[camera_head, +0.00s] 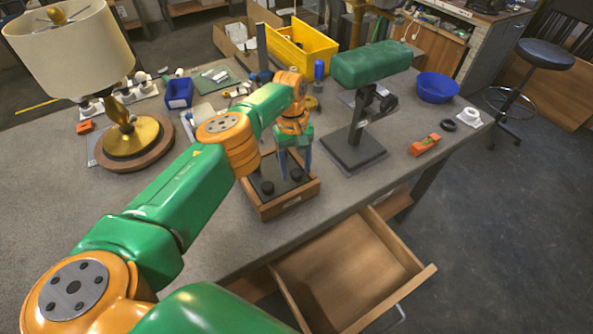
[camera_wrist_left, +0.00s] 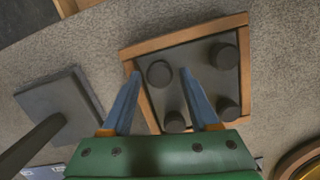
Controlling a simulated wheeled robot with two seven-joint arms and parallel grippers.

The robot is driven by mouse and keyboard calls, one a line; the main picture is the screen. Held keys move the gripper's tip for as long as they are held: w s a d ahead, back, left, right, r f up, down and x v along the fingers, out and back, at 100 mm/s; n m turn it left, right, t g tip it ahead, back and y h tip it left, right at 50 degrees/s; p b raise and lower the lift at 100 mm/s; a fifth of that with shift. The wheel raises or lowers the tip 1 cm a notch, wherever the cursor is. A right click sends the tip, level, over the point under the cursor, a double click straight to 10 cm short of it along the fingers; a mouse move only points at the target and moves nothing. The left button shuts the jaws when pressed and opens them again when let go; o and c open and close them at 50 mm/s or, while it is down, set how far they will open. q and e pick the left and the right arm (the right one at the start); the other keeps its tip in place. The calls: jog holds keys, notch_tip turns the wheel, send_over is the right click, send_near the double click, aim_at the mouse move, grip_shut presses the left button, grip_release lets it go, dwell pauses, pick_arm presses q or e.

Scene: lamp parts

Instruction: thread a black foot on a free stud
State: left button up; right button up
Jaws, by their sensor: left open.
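A shallow wooden box (camera_head: 285,206) with a dark plate on top stands on the bench. Several round black feet are on its plate, including a front-left one (camera_head: 268,187) and a right one (camera_head: 297,174). My left gripper (camera_head: 295,170) points down over the box with its blue fingers apart. In the left wrist view the plate (camera_wrist_left: 198,80) carries several black feet. One foot (camera_wrist_left: 160,73) shows between the open fingertips (camera_wrist_left: 161,74), apparently not gripped. Bare studs cannot be made out. My right gripper is not in view.
A dark stand with a green padded head (camera_head: 372,65) rises close to the right of the box. A lamp (camera_head: 130,140) stands at left. A yellow bin (camera_head: 300,48) and blue bowl (camera_head: 437,88) are farther back. An open drawer (camera_head: 350,270) juts out in front.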

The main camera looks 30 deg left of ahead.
pick_arm(q)
jog(key=shift+s+r+n+p, duration=0.1)
jog(key=shift+r+n+p, duration=0.1)
jog(key=shift+n+p, duration=1.25)
jog(key=shift+a+f+n+p, duration=0.15)
jog(key=shift+n+p, duration=0.15)
jog(key=shift+n, duration=0.15)
jog(key=shift+n+t+p, duration=0.3)
jog(key=shift+n+p, duration=0.5)
jog(key=shift+p, duration=0.1)
jog(key=n+p, duration=0.3)
jog(key=n, duration=0.1)
jog(key=shift+s+t, duration=0.2)
jog(key=shift+t, duration=0.1)
jog(key=shift+n+p, duration=0.55)
jog(key=shift+n, duration=0.05)
